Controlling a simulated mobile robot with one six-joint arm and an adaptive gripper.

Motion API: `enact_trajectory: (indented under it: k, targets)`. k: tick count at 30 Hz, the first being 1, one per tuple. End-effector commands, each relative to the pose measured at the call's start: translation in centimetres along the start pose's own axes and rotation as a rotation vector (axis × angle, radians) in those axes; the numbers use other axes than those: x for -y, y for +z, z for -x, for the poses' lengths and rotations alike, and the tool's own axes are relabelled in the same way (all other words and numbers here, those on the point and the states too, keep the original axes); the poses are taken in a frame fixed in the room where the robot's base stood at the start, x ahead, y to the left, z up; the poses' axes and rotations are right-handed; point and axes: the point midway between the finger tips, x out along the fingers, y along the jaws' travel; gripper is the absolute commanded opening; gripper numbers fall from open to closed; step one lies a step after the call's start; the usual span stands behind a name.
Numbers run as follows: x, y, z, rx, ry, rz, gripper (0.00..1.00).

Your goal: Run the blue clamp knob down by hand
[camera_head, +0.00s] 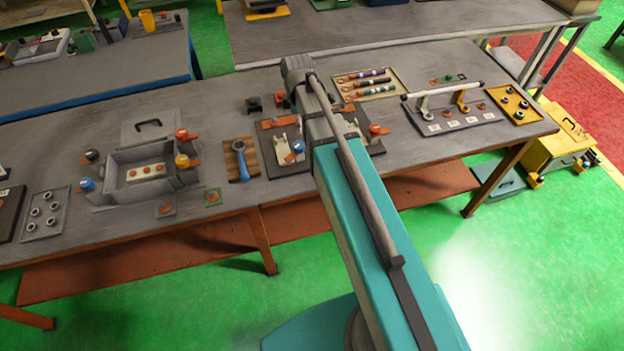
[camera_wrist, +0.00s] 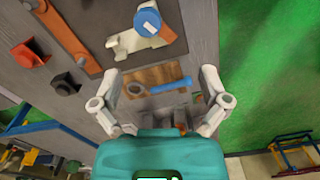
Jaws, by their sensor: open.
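In the wrist view, a blue clamp knob (camera_wrist: 148,22) sits on a pale clamp bracket (camera_wrist: 130,42) on the dark plate, near the top edge. In the head view, a blue knob (camera_head: 298,147) shows on the dark plate (camera_head: 279,170), left of my arm. My gripper (camera_wrist: 160,86) is open and empty in the wrist view. Its fingers are spread to either side of a blue-handled ring spanner (camera_wrist: 170,88) on a wooden board. The knob lies beyond the fingertips, apart from them. My gripper is hidden behind my arm in the head view.
Red (camera_head: 376,129) and orange parts stand on the dark plate. The spanner's wooden board (camera_head: 231,167) lies left of it. A grey box (camera_head: 133,183) with coloured knobs, another blue one among them, stands farther left. A tray of tools (camera_head: 396,79) lies behind.

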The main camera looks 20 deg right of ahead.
Motion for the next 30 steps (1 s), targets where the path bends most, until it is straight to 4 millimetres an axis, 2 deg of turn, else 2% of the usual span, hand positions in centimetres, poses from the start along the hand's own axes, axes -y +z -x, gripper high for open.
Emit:
enact_trajectory:
  k: [30]
  targets:
    - [7.2,2.0,-5.9,0.001,0.0,-0.679,0.95]
